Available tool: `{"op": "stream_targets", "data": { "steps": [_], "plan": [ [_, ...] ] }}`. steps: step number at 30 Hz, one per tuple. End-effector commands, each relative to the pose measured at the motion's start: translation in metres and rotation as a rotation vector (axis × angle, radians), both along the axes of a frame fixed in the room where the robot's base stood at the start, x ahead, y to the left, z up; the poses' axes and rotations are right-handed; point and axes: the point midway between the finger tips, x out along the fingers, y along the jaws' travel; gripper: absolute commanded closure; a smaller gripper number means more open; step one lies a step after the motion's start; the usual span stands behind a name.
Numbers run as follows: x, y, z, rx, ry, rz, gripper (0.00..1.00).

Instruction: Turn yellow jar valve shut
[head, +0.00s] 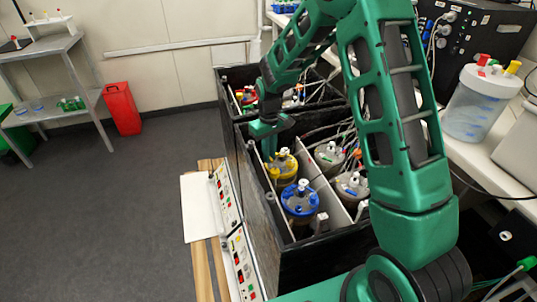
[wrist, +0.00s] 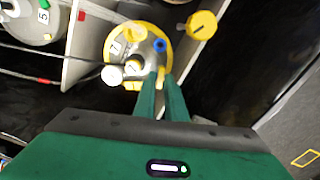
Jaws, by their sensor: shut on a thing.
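The yellow jar (head: 282,170) stands in the black shaker box, its yellow-rimmed lid up. In the wrist view its round lid (wrist: 122,62) carries white, yellow and blue-ringed ports. My gripper (wrist: 161,76) reaches over the near edge of the lid, its two green fingers close together. It is shut on a small part at the lid, which I take to be the valve; the fingers mostly hide it, so its turn position cannot be told. In the head view my gripper (head: 269,150) is just above and left of the yellow jar.
A blue-lidded jar (head: 299,202) stands in front of the yellow one. Grey-lidded jars (head: 330,155) stand across a white divider (wrist: 90,40). A round yellow knob (wrist: 202,24) is beside the lid. The dark box wall (head: 258,200) is close on the left.

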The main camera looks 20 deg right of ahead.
Motion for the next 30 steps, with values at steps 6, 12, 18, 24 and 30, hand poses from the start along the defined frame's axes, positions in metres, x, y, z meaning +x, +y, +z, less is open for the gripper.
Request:
{"op": "stream_targets", "data": {
  "steps": [6,12,18,24,30],
  "plan": [
    [0.0006,-0.0009,0.0004,-0.001,-0.001,-0.161,1.00],
    [0.0006,-0.0010,0.0005,0.000,-0.001,-0.272,1.00],
    [0.0006,-0.0010,0.0005,0.000,-0.001,-0.334,1.00],
    [0.0006,-0.0010,0.0006,0.000,-0.001,-0.354,1.00],
    [0.0006,-0.0010,0.0006,0.000,-0.001,-0.355,1.00]
  ]
}}
